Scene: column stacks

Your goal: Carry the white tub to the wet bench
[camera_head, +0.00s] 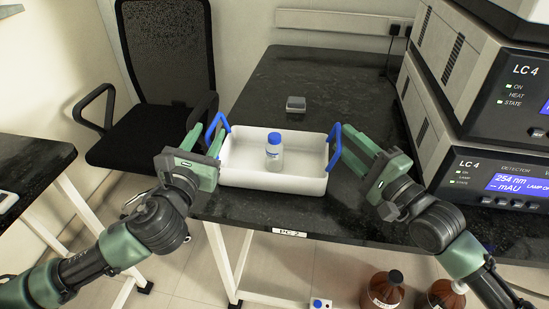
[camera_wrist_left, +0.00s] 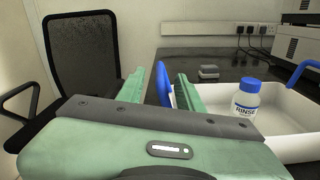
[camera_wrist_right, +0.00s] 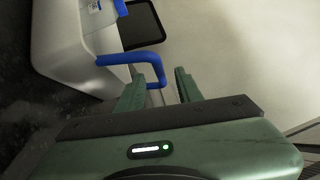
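The white tub (camera_head: 255,177) sits on the dark bench top near its front edge. It has a blue handle at the left (camera_head: 217,126) and one at the right (camera_head: 335,146). A white bottle with a blue cap (camera_head: 274,154) stands upright inside; the left wrist view shows its RINSE label (camera_wrist_left: 245,101). My left gripper (camera_head: 204,140) is open at the left handle, which shows between its fingers in the left wrist view (camera_wrist_left: 166,90). My right gripper (camera_head: 345,141) is open at the right handle, whose outer part lies between its fingers in the right wrist view (camera_wrist_right: 150,62). I cannot identify a wet bench.
The dark bench (camera_head: 315,75) carries a front label, PC 2. A small grey block (camera_head: 296,103) lies behind the tub. Stacked LC 4 instruments (camera_head: 480,175) stand close at the right. A black chair (camera_head: 160,80) and another dark table (camera_head: 30,165) are at the left. Brown bottles (camera_head: 382,290) stand below.

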